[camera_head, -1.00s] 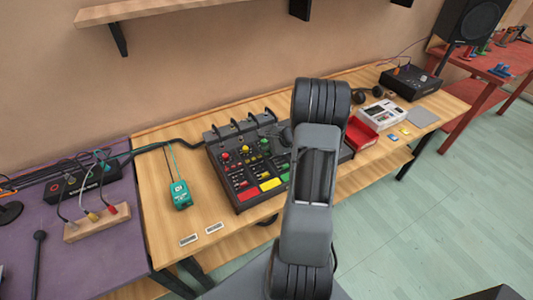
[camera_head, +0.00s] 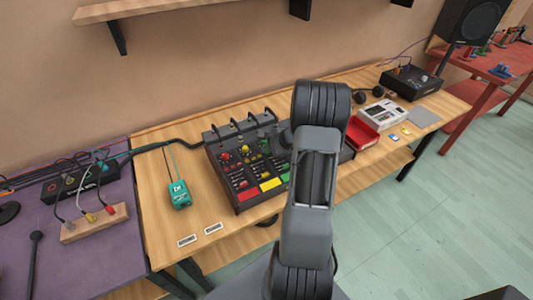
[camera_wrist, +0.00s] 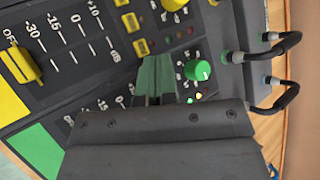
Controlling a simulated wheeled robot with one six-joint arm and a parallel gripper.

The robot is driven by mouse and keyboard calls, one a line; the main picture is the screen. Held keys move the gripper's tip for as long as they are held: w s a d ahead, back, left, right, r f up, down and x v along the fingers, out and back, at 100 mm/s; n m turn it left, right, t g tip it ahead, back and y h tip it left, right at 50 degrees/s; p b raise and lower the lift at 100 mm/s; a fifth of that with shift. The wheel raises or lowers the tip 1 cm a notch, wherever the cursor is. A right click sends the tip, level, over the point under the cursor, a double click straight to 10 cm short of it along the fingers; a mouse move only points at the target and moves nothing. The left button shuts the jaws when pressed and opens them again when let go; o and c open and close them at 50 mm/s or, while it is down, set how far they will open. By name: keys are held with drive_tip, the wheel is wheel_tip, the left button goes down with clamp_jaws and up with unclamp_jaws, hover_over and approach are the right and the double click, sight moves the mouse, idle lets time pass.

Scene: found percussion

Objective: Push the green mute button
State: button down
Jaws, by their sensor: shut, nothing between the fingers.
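The dark mixer (camera_head: 240,165) lies on the wooden table, with red, yellow and green channels. In the wrist view, my gripper (camera_wrist: 156,75) is shut and empty over the green channel. Its fingertips are at the small-button area, beside the green knob (camera_wrist: 198,70) and in line with the yellow channel's small buttons (camera_wrist: 141,47). The green mute button is covered by the fingers or merges with the dull green there; I cannot tell whether they touch it. In the head view my arm hides the fingertips.
The yellow fader cap (camera_wrist: 20,65) and green pad (camera_wrist: 35,150) lie left in the wrist view. Black cables (camera_wrist: 275,45) plug in at the mixer's back edge. A teal device (camera_head: 179,195) lies left of the mixer, and a red tray (camera_head: 362,136) stands to the right.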

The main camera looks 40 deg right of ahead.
sight(267, 154)
idle(0.3)
drive_tip(key=shift+r, duration=0.55)
drive_tip(key=shift+r+p, duration=0.1)
drive_tip(key=shift+p, duration=0.25)
wheel_tip(267, 154, up, 6)
drive_tip(key=p, duration=0.3)
drive_tip(key=shift+p, duration=0.4)
